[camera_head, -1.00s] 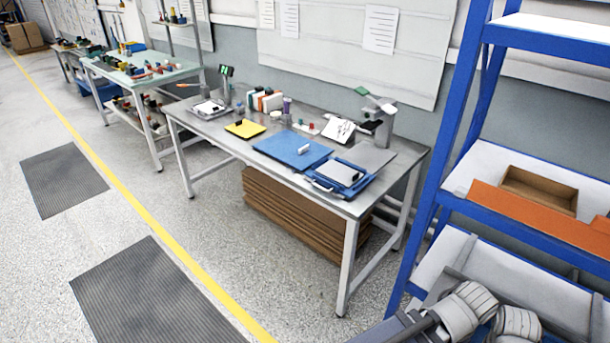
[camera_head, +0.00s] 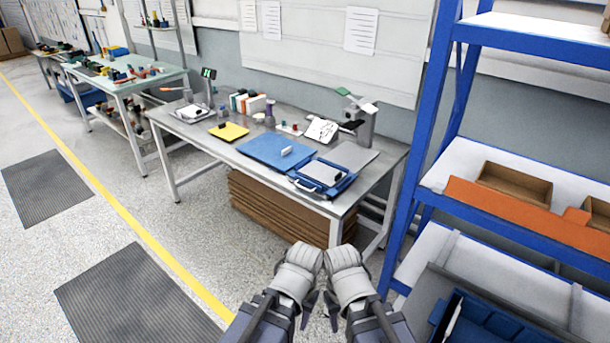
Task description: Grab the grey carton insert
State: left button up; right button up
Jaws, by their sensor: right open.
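A flat grey sheet (camera_head: 349,156) lies at the right end of the metal workbench. A blue tray (camera_head: 306,185) in front of it holds a pale grey flat piece (camera_head: 322,172) with a small dark item on top. I cannot tell which of these is the grey carton insert. My left gripper (camera_head: 306,309) and right gripper (camera_head: 333,309) are low in the middle of the view, close together, in front of the bench and well short of it. The right one is open and looks empty. The left one's jaws are too small and shadowed to read.
The workbench (camera_head: 222,152) also carries a blue mat (camera_head: 268,151), a yellow pad (camera_head: 229,132) and a grey stand (camera_head: 367,122). Brown flat cartons (camera_head: 280,212) are stacked beneath. A blue shelf rack (camera_head: 427,120) stands close on the right, with a blue bin (camera_head: 480,325) low down.

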aim_at(327, 175)
jog(key=i+j+z, duration=0.1)
jog(key=z, duration=0.4)
jog(key=j+z, duration=0.15)
jog(key=z, duration=0.3)
jog(key=i+j+z, duration=0.15)
jog(key=j+z, duration=0.2)
jog(key=j, duration=0.4)
jog(key=j+z, duration=0.35)
jog(key=j, duration=0.4)
jog(key=i+j, duration=0.1)
jog(key=j, duration=0.3)
jog(key=i+j, duration=0.1)
jog(key=j, duration=0.65)
jog(key=i+j, duration=0.2)
jog(key=i, duration=0.15)
